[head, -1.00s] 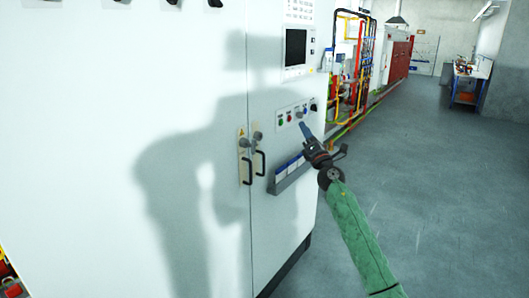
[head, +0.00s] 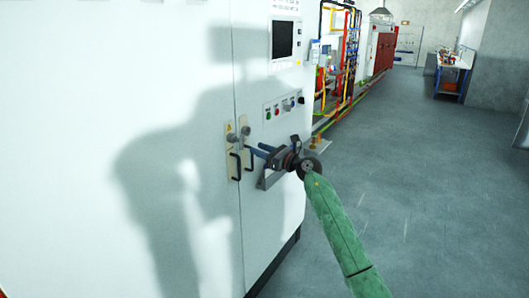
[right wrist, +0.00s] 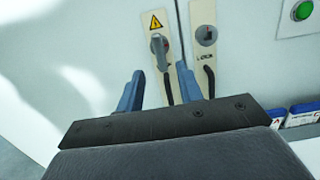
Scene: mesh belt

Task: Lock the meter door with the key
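The white cabinet door (head: 130,150) carries a left lock plate (head: 230,165) with a black pull handle and a grey knob-like piece. A right lock plate (head: 244,133) sits beside it across the door seam. In the right wrist view, the left plate holds a grey key-like piece (right wrist: 158,45) under a yellow warning sign, and the right plate holds a dark lock piece (right wrist: 206,36). My right gripper (head: 259,149) is in front of the plates, its blue fingers apart and empty. These fingers (right wrist: 161,80) also show in the right wrist view, below the key-like piece. My left gripper is not seen.
A panel of buttons (head: 284,107) and a screen (head: 283,40) are on the cabinet's right part. A holder (head: 268,180) sits below the buttons, partly behind my gripper. Open grey floor (head: 420,180) lies to the right, with a workbench (head: 453,75) far back.

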